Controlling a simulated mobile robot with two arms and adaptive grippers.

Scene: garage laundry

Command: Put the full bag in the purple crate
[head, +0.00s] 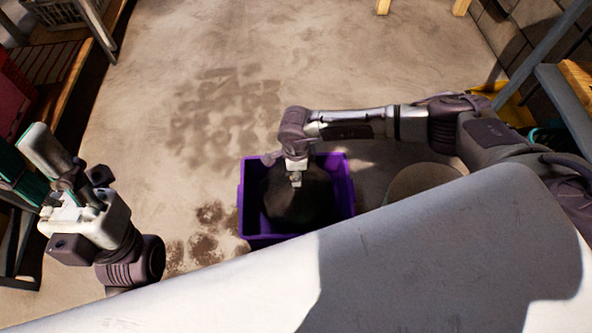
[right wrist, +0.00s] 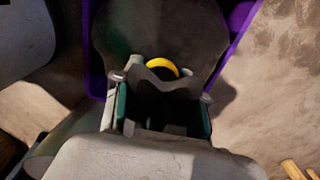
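The purple crate (head: 352,190) stands on the floor in the middle of the head view; its rim also shows in the right wrist view (right wrist: 97,80). The full bag, dark and rounded (head: 300,205), sits inside the crate's walls. In the right wrist view, the bag (right wrist: 125,35) has a yellow band (right wrist: 160,66) around its neck, with grey bunched top in front. My right gripper (head: 296,180) is directly over the bag; its fingers (right wrist: 162,103) stand apart on both sides of the bunched top. My left gripper (head: 38,165) is at the far left, fingers apart and empty.
A round beige object (head: 422,180) stands right of the crate, partly hidden by my body. Shelving (head: 75,60) lines the left side, and a metal-framed bench (head: 565,95) stands at the right. The floor (head: 270,60) beyond the crate is clear.

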